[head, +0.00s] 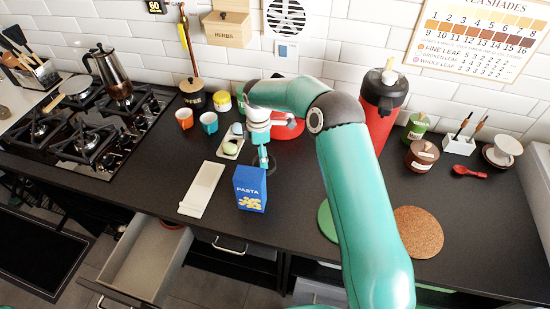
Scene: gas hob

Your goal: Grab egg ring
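I cannot make out an egg ring for certain; it may be small or hidden behind my arm. My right arm reaches in from the lower right over the counter. Its gripper (264,158) points down just behind the blue pasta box (250,188), to the right of a small pale tray (230,150) with small pieces on it. The fingers are too small to tell whether they are open or shut, and I see nothing clearly held. My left gripper is not in view.
A long white board (203,188) lies left of the pasta box. Orange (184,118) and teal (209,122) cups stand behind it. The gas hob (90,130) with a moka pot (110,72) is left. A red flask (379,105) stands behind my arm. A drawer (150,260) is open below.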

